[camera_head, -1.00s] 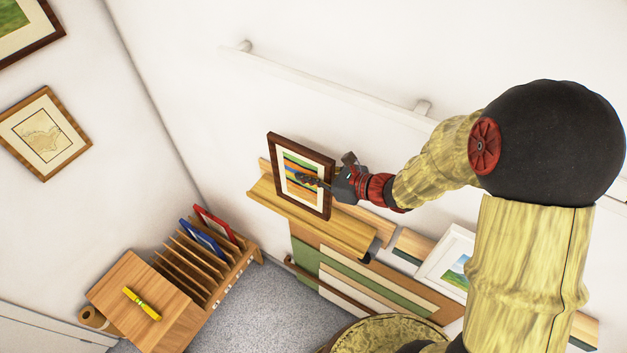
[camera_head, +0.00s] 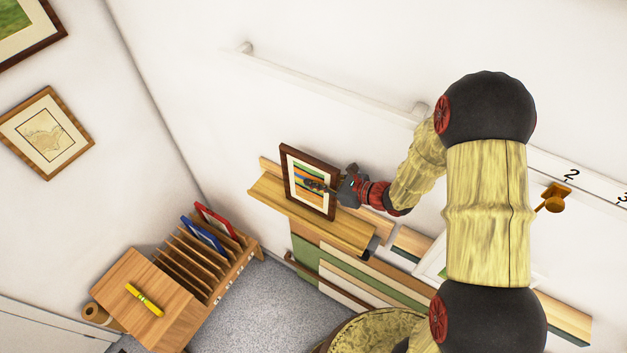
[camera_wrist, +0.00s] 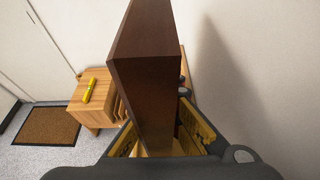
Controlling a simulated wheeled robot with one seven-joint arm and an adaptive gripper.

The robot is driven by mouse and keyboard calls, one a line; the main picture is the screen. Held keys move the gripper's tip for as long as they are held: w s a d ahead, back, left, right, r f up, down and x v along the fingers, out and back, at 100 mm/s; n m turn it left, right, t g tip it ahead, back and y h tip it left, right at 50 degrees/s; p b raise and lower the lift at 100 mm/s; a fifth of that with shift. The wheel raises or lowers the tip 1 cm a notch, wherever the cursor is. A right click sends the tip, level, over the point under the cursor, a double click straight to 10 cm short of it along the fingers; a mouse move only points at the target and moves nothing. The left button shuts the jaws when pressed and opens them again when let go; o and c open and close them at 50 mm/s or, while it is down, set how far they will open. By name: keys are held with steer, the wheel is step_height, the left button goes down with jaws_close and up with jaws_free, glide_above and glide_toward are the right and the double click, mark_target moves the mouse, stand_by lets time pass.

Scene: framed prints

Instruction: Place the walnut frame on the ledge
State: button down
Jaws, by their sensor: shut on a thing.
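The walnut frame (camera_head: 311,182) is a dark brown frame with a white mat and a striped, colourful print. It stands nearly upright at the wooden ledge (camera_head: 338,232) on the wall. My gripper (camera_head: 325,187) is shut on its right side. In the wrist view the frame's dark edge (camera_wrist: 150,95) rises between the yellow-padded fingers of my gripper (camera_wrist: 165,140). I cannot tell whether the frame's bottom edge touches the ledge.
A wooden rack (camera_head: 205,255) with red and blue frames stands at the lower left, a yellow level (camera_head: 144,300) on its top. A white rail (camera_head: 320,85) runs above the ledge. A white frame (camera_head: 433,262) is partly hidden behind my arm. Numbered hooks (camera_head: 553,198) are at right.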

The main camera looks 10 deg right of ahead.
mark_target(334, 185)
steer(key=shift+f, duration=0.15)
steer(key=c, duration=2)
jaws_free()
steer(key=b+v, duration=0.1)
steer(key=v, duration=0.6)
steer(key=shift+s+d+r, duration=0.15)
steer(key=shift+d+r, duration=0.05)
steer(key=shift+r, duration=0.1)
